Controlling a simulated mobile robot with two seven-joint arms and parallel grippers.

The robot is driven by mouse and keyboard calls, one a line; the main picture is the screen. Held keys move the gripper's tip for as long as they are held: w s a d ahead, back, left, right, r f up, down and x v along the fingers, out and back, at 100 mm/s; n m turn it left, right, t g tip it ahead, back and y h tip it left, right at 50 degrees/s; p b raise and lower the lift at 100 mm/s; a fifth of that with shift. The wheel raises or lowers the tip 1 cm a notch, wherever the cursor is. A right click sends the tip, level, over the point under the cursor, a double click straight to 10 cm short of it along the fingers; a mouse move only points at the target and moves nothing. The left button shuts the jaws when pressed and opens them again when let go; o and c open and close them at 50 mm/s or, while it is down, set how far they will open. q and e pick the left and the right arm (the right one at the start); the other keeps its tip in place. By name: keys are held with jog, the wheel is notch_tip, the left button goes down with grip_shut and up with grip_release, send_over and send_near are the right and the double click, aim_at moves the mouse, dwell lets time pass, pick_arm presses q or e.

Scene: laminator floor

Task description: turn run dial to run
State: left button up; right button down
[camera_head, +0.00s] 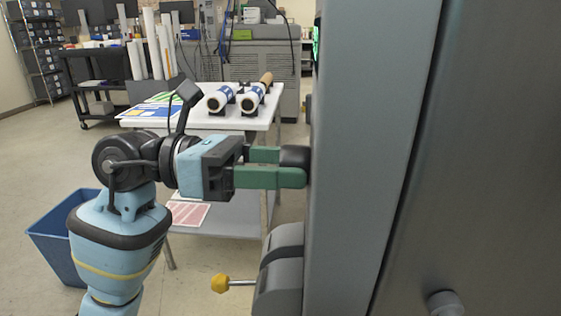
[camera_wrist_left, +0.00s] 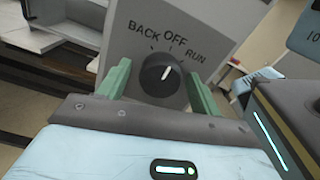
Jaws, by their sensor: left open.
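The run dial is a round black knob with a white pointer line. In the left wrist view the dial (camera_wrist_left: 160,80) sits on a grey panel (camera_wrist_left: 205,18) marked BACK, OFF and RUN. Its pointer leans up and right; I cannot tell exactly which mark it meets. In the head view the dial (camera_head: 295,157) shows side-on at the machine's left face. My left gripper (camera_head: 290,167) is open, its green fingers on either side of the dial. In the left wrist view the gripper (camera_wrist_left: 158,84) shows gaps between fingers and knob. My right gripper is out of view.
The tall grey machine (camera_head: 365,120) fills the right of the head view. A lever with a yellow knob (camera_head: 220,283) juts out below the dial. A white table (camera_head: 190,118) with rolls stands behind my left arm. A blue bin (camera_head: 55,238) is on the floor at left.

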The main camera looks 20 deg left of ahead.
pick_arm(q)
jog(key=c, duration=1)
